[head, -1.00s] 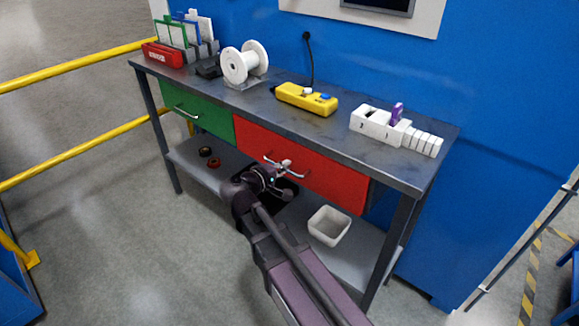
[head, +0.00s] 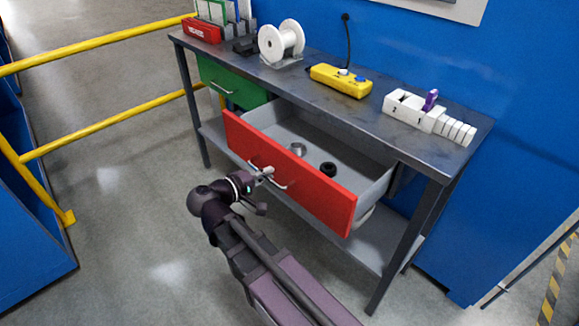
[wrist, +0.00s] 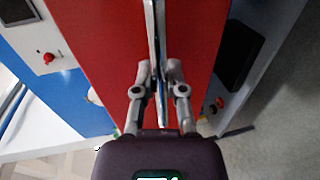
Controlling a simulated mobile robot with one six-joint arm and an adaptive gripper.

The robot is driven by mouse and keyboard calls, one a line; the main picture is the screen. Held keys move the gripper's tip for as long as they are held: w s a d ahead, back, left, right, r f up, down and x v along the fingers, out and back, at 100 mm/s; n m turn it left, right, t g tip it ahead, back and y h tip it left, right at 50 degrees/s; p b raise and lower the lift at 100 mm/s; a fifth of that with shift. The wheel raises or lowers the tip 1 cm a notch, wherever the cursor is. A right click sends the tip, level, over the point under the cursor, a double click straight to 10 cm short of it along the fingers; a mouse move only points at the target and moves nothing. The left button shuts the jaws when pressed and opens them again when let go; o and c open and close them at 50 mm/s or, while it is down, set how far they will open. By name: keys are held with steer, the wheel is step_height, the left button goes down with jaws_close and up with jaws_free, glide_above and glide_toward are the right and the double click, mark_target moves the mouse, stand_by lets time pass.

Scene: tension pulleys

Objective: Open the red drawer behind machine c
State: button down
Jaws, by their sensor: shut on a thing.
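The red drawer (head: 322,197) is pulled well out of the dark grey workbench in the head view, and its grey inside shows. A metal ring (head: 297,148) and a small black part (head: 328,169) lie in it. My gripper (head: 264,173) is at the metal bar handle (head: 282,186) on the drawer's front. In the wrist view my gripper (wrist: 159,88) has its two fingers closed on the handle (wrist: 158,40), one on each side, against the red front (wrist: 105,45).
The closed green drawer (head: 232,83) is to the left. On the bench top (head: 385,115) stand a white spool (head: 281,40), a yellow control box (head: 340,80) and white numbered blocks (head: 428,116). Yellow rails (head: 105,135) stand at left. The floor in front is clear.

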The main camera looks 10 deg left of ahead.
steer(key=v, duration=0.3)
steer(key=shift+w+a+f, duration=0.1)
steer(key=shift+a+f, duration=0.05)
steer(key=shift+a, duration=0.15)
steer(key=shift+d, duration=0.1)
steer(key=c, duration=0.7)
jaws_free()
steer(key=shift+d+f, duration=0.1)
